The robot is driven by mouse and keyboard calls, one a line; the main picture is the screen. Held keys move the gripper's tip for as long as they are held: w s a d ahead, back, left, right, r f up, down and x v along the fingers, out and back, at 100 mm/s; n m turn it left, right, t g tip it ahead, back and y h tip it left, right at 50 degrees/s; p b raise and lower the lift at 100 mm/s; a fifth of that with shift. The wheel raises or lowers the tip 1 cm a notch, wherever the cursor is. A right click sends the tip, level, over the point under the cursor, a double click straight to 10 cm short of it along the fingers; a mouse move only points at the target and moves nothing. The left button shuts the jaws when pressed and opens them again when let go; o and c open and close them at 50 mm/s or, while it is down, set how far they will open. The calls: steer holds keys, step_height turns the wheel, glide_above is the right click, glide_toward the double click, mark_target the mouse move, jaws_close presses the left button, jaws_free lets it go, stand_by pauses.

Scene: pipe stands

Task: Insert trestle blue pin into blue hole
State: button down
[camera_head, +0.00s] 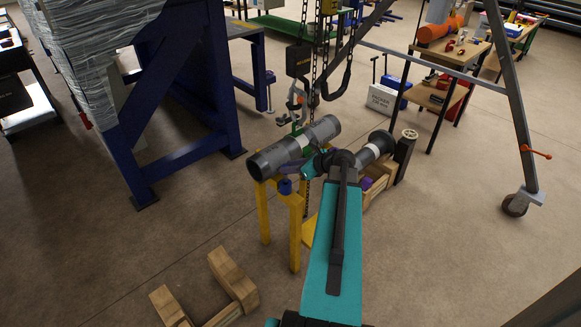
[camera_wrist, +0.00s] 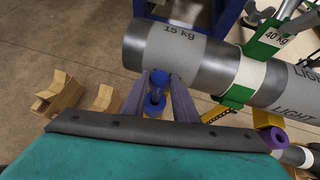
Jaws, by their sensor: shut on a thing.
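My gripper (camera_wrist: 160,84) has its two grey-purple fingers closed on the trestle blue pin (camera_wrist: 156,101), with the pin between them. A round blue part (camera_wrist: 160,77) shows at the far end between the fingers. In the head view, a blue piece (camera_head: 285,187) shows at the top of the yellow trestle (camera_head: 296,222), just below the grey pipe's near end. My gripper is beside it, mostly behind my teal arm. The blue hole is not clearly visible, and I cannot tell whether the pin is in it.
A grey pipe marked 15 kg (camera_wrist: 175,45) lies across the trestle, close to my fingers. Chains and a hook (camera_head: 338,80) hang behind it. Wooden cradles (camera_head: 232,280) lie on the floor at front left. A blue frame (camera_head: 175,100) stands left.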

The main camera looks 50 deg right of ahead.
steer(key=shift+f+b, duration=0.75)
steer(key=shift+f, duration=1.7)
stand_by(1.0)
steer(key=c, duration=1.3)
jaws_free()
steer(key=shift+c, duration=0.2)
steer(key=p+v, duration=0.2)
steer(key=v, duration=0.3)
steer(key=shift+p, duration=0.3)
steer(key=v, duration=1.3)
steer(key=shift+s+r, duration=0.25)
steer(key=shift+s, duration=0.05)
steer(key=shift+w, duration=0.1)
